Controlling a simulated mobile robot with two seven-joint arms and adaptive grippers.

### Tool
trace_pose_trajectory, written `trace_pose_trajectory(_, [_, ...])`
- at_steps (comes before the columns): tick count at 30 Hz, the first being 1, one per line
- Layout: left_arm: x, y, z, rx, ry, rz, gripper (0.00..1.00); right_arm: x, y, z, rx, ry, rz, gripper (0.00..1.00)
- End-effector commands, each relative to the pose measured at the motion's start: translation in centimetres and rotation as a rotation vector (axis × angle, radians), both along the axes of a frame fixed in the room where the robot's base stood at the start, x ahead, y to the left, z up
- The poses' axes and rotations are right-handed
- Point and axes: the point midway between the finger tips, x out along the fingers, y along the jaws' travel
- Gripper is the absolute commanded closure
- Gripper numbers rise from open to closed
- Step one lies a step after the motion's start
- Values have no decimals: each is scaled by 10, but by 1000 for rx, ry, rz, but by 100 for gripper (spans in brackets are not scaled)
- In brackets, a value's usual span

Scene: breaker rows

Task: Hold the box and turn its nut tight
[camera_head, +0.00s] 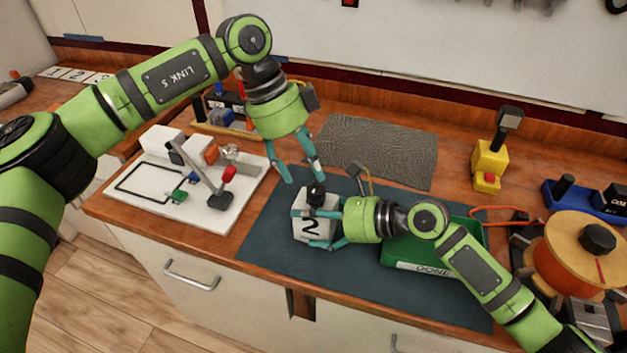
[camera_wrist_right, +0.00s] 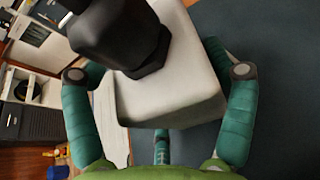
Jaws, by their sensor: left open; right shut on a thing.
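The white box (camera_head: 301,228) with a black "2" on its front stands upright on the dark mat (camera_head: 275,240). A black nut (camera_head: 316,194) sits on its top. My right gripper (camera_head: 314,228) is shut on the box from the right side. In the right wrist view, teal fingers flank the pale box (camera_wrist_right: 178,95), and the black nut (camera_wrist_right: 118,35) stands out from it, large and close. My left gripper (camera_head: 303,178) points down just above the nut with its two fingers spread. The nut appears to be below the fingertips, not gripped.
A green bin (camera_head: 402,250) stands on the mat right of the box, behind my right arm. A white board (camera_head: 200,212) with fixtures lies at left. A dark textured sheet (camera_head: 385,150) lies behind. A yellow device (camera_head: 489,165) and an orange spool (camera_head: 570,265) stand at right.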

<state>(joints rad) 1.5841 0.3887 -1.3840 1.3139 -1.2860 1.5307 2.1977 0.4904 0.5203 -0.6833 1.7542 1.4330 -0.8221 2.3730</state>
Motion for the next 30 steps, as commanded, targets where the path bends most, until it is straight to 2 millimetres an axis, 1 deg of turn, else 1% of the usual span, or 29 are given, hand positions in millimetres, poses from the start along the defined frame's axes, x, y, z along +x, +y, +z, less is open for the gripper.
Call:
trace_pose_trajectory(1, [-2, -4, -10, 1, 3, -2, 42, -1, 0, -1, 0, 2, 1, 69])
trace_pose_trajectory(3, [-4, -8, -20, 1, 4, -2, 42, -1, 0, -1, 0, 2, 1, 69])
trace_pose_trajectory(6, [-4, -13, -32, 1, 2, -1, 42, -1, 0, -1, -1, 2, 1, 69])
trace_pose_trajectory(9, [-6, -16, -39, 0, 1, -2, 42, -1, 0, -1, -1, 3, 1, 69])
trace_pose_trajectory(13, [-6, -17, -43, 0, -1, -2, 42, -1, 0, -1, -1, 3, 1, 69])
trace_pose_trajectory(20, [-6, -17, -43, 1, -1, -2, 42, -1, 0, -1, -1, 3, 1, 69])
trace_pose_trajectory(21, [-6, -17, -43, 1, -1, -2, 58, -1, 0, -1, -1, 3, 1, 69])
trace_pose_trajectory(24, [-6, -17, -43, 1, -1, -2, 95, -1, 0, -1, -1, 3, 1, 69])
trace_pose_trajectory(30, [-6, -19, -42, -3, -2, -4, 96, -1, 1, -1, -1, 2, 4, 69])
